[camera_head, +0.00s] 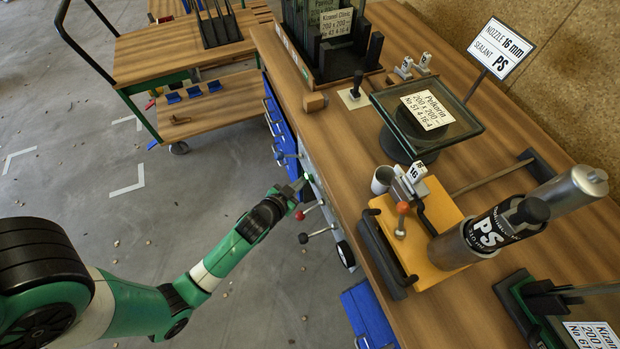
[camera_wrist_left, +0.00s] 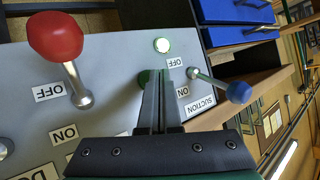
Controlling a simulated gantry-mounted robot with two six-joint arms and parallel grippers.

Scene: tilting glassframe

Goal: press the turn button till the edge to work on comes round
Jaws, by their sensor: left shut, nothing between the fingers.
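My left gripper (camera_head: 297,185) is at the front panel of the workbench, its fingers shut and empty. In the left wrist view the shut fingers (camera_wrist_left: 158,78) point at the grey panel. A green round button (camera_wrist_left: 144,77) is partly hidden behind their tips; I cannot tell whether they touch it or whether it is pressed in. A pale green lamp (camera_wrist_left: 162,45) glows just above. The glass pane (camera_head: 460,122) lies on a dark round turning stand (camera_head: 397,148) on the bench, with a label reading Pelkorin. My right gripper is not in view.
A red-knobbed lever (camera_wrist_left: 56,38) and a blue-knobbed suction lever (camera_wrist_left: 238,91) flank the fingers on the panel. A yellow block (camera_head: 440,215) with a PS cartridge (camera_head: 487,232) stands on the bench. A wooden trolley (camera_head: 180,50) stands at the back left; the floor between is open.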

